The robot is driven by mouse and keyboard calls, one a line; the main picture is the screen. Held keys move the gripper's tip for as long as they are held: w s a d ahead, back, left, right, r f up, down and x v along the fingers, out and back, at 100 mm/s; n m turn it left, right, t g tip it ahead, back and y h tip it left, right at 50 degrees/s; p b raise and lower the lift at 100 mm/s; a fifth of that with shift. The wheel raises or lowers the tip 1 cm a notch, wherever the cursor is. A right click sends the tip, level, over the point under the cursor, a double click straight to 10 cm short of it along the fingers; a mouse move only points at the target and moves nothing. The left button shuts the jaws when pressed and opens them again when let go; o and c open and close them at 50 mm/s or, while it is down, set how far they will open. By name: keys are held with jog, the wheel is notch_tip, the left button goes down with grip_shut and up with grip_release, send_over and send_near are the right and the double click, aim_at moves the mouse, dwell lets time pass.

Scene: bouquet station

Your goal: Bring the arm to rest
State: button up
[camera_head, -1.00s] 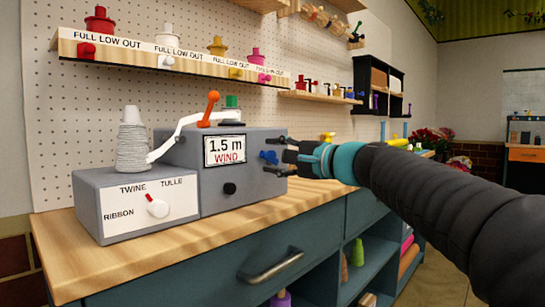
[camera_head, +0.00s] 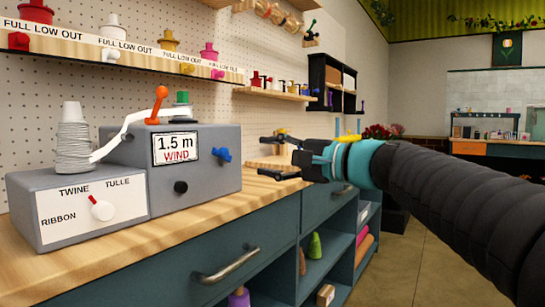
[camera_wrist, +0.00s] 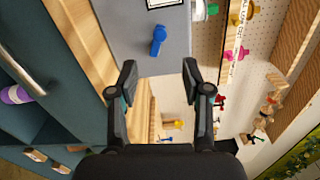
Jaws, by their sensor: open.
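My gripper (camera_head: 272,158) is open and empty, in the air to the right of the grey winding machine (camera_head: 213,184). In the wrist view its two fingers (camera_wrist: 157,80) stand wide apart with nothing between them. The blue knob (camera_head: 222,155) on the machine's front lies left of the fingertips in the head view, apart from them. It also shows in the wrist view (camera_wrist: 158,40), beyond the fingertips. My arm reaches in from the right edge of the head view.
The wooden counter (camera_head: 130,262) runs below the machine. A shelf (camera_head: 120,54) with several spools hangs on the pegboard above. A drawer handle (camera_head: 226,266) sticks out from the teal cabinet. Open floor (camera_head: 425,262) lies at the right.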

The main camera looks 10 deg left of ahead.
jog(key=s+d+f+n+g+h, duration=0.1)
jog(key=s+d+f+h, duration=0.2)
jog(key=f, duration=0.8)
jog(key=s+d+f+n+g+h, duration=0.15)
jog(key=d+f+h, duration=0.3)
jog(key=f, duration=0.55)
jog(key=s+d+f+n+h+p, duration=0.1)
jog(key=s+d+f+h, duration=0.3)
jog(key=s+d, duration=0.5)
jog(key=s+d+f+n+t+h+p, duration=0.1)
jog(key=s+d+f+n+h+p, duration=0.1)
jog(key=s+d+f+h, duration=0.3)
jog(key=s+d+f, duration=0.4)
jog(key=d, duration=0.1)
jog(key=shift+s+d, duration=0.15)
jog(key=shift+s, duration=0.2)
jog(key=shift+n, duration=0.35)
